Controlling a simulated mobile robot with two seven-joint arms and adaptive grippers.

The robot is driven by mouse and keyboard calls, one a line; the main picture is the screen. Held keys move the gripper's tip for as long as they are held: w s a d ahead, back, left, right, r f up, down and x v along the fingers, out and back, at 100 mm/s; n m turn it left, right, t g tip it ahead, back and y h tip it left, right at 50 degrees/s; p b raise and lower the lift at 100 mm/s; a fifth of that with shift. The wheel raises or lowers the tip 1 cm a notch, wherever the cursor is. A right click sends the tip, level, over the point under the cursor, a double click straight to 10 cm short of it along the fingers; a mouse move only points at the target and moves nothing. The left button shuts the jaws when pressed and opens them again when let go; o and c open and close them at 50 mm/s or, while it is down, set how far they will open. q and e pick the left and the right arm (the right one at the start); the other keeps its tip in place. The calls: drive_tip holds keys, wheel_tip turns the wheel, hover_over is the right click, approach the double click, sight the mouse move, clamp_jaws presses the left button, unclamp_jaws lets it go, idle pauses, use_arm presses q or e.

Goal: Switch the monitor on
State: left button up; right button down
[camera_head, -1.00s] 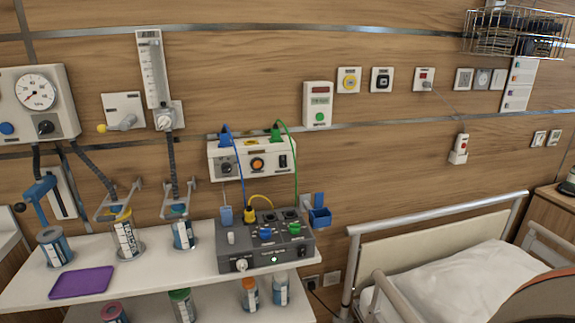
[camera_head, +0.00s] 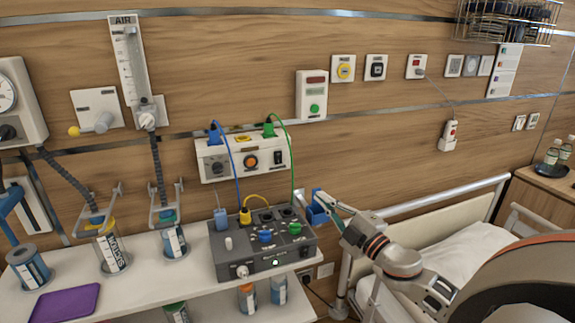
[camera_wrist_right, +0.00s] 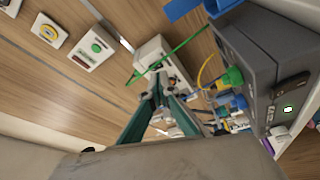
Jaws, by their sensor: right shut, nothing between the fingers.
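A dark grey unit (camera_head: 225,262) with blue, yellow and green plugs stands on the white shelf. A small green light shows on its front, and a dark rocker switch is near the front's right end. I take this unit for the monitor, but cannot read its label. It shows at the right in the right wrist view (camera_wrist_right: 245,60). My right gripper (camera_head: 322,199) is shut and empty, just right of the unit, by a blue wall holder (camera_head: 316,215). Its teal fingers come together in the right wrist view (camera_wrist_right: 161,82).
A white wall box (camera_head: 230,174) with an orange knob and a switch hangs above the unit, joined to it by blue and green cables. Pots stand on the shelf (camera_head: 140,300) with a purple tray (camera_head: 65,303). A bed rail (camera_head: 440,200) is at the right.

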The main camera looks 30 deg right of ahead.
use_arm(q)
drive_tip(key=shift+w+r, duration=0.35)
drive_tip(key=shift+w, duration=0.1)
use_arm(e)
wheel_tip(320, 180, up, 6)
drive_tip(key=w+d+n+g+y, duration=0.1)
drive_tip(key=d+n+g+y, duration=0.1)
drive_tip(key=n+g+y, duration=0.3)
drive_tip(key=shift+w+d+r+n+g+y, duration=0.2)
drive_tip(key=shift+w+n+g+y, duration=0.15)
drive_tip(key=shift+n+y, duration=1.6)
use_arm(q)
drive_tip(key=shift+s, duration=0.1)
use_arm(e)
drive_tip(key=shift+a+n+h, duration=0.1)
drive_tip(key=shift+n+h, duration=0.15)
drive_tip(key=p, duration=0.1)
approach(275, 163)
drive_tip(key=w+a, duration=0.3)
drive_tip(key=a, duration=0.1)
use_arm(q)
drive_tip(key=shift+r, duration=0.6)
use_arm(e)
drive_tip(key=shift+w+d+f, duration=0.15)
drive_tip(key=shift+w+d, duration=0.05)
drive_tip(key=shift+w, duration=0.3)
drive_tip(key=shift+w+d+f, duration=0.2)
drive_tip(key=shift+w+d, duration=0.05)
drive_tip(key=shift+w, duration=0.2)
